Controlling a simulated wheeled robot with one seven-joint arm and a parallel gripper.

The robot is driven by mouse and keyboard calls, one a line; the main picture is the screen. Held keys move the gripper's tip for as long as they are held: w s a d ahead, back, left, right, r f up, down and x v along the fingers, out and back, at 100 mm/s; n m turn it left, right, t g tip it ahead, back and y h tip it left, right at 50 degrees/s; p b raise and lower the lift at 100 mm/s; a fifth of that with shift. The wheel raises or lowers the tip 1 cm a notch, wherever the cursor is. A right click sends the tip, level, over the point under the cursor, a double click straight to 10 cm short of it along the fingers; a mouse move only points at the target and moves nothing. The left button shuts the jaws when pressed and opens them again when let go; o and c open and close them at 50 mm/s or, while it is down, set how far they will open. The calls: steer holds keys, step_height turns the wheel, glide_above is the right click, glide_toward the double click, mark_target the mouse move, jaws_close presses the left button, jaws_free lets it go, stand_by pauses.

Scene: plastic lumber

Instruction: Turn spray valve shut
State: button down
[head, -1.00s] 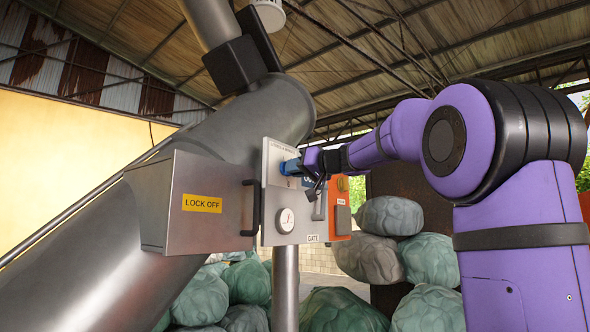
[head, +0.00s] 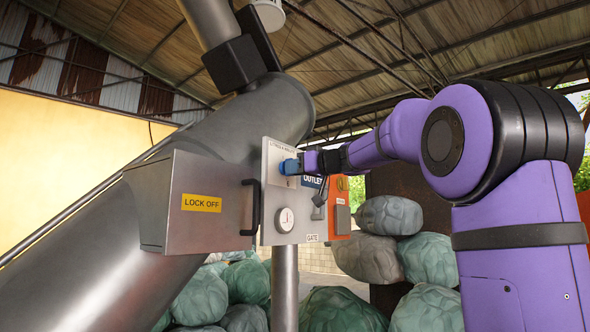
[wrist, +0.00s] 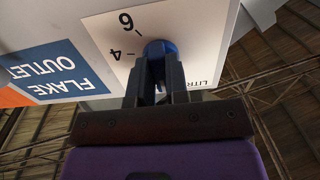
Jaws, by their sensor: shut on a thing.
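The blue valve knob (head: 291,166) sits on the upper part of the pale control panel (head: 272,206). My gripper (head: 303,163) reaches it from the right and is shut on it. In the wrist view the blue knob (wrist: 159,48) shows between the dark fingers of my gripper (wrist: 158,72). The white dial plate (wrist: 196,38) behind it shows the numbers 4 and 6. The rest of the dial and any pointer are hidden by the knob and fingers.
A round gauge (head: 284,220) and a lever (head: 320,196) are on the panel. A blue outlet sign (wrist: 58,70) lies beside the dial. A metal box marked LOCK OFF (head: 203,203) with a black handle stands at left. Wrapped bales (head: 341,309) lie behind.

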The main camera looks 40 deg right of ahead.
steer(key=shift+f, duration=0.2)
steer(key=c, duration=1.1)
jaws_free()
steer(key=shift+r, duration=0.1)
steer(key=shift+s, duration=0.1)
steer(key=v, duration=1)
steer(key=shift+s+d, duration=0.15)
steer(key=shift+s, duration=0.15)
